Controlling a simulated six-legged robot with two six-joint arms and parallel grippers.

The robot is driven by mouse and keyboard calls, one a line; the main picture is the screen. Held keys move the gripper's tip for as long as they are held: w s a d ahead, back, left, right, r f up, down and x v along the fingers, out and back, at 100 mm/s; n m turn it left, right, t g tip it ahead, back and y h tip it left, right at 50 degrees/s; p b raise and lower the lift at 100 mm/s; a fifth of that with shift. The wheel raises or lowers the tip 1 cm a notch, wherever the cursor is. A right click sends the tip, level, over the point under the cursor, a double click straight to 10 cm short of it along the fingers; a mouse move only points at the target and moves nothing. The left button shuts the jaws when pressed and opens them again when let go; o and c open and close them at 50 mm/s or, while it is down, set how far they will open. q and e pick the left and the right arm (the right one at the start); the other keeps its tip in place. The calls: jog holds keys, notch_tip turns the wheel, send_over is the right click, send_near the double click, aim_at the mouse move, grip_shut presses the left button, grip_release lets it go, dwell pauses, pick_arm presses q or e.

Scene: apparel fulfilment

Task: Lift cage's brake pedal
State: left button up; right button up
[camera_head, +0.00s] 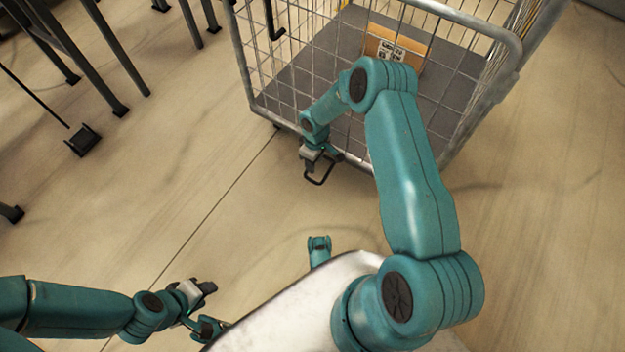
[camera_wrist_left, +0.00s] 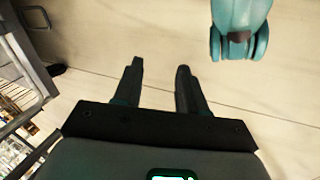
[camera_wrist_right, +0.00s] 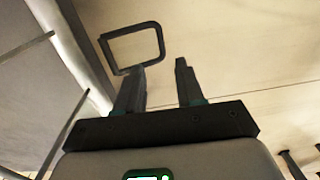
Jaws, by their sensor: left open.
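The brake pedal is a black rectangular loop (camera_head: 320,181) low at the near bottom edge of the wire cage (camera_head: 300,62). In the right wrist view the pedal (camera_wrist_right: 161,42) stands beyond the left fingertip and overlaps it; I cannot tell whether they touch. My right gripper (camera_head: 322,155) is at the cage's near edge, right by the pedal. Its fingers (camera_wrist_right: 160,65) are apart with nothing between them. My left gripper (camera_head: 212,306) is low at the left, away from the cage, and its fingers (camera_wrist_left: 158,65) are open and empty. A similar loop (camera_wrist_left: 36,17) shows in the left wrist view.
A brown cardboard box (camera_head: 398,45) with a printed label lies inside the cage on its grey floor (camera_head: 325,62). Dark metal legs (camera_head: 85,55) stand at the upper left. The wooden floor between them and the cage is clear.

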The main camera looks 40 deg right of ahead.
jog(key=f+b, duration=0.1)
jog(key=f, duration=0.2)
jog(key=f+b, duration=0.1)
jog(key=f, duration=0.3)
jog(key=f+b, duration=0.2)
jog(key=f, duration=0.1)
jog(key=shift+a+f, duration=0.25)
pick_arm(q)
jog(key=shift+t, duration=0.7)
jog(key=w+f, duration=0.2)
jog(key=f, duration=0.1)
jog(key=w+f, duration=0.1)
jog(key=shift+w+a+f, duration=0.1)
jog(key=shift+a+f, duration=0.15)
jog(key=shift+f, duration=0.1)
pick_arm(e)
grip_shut()
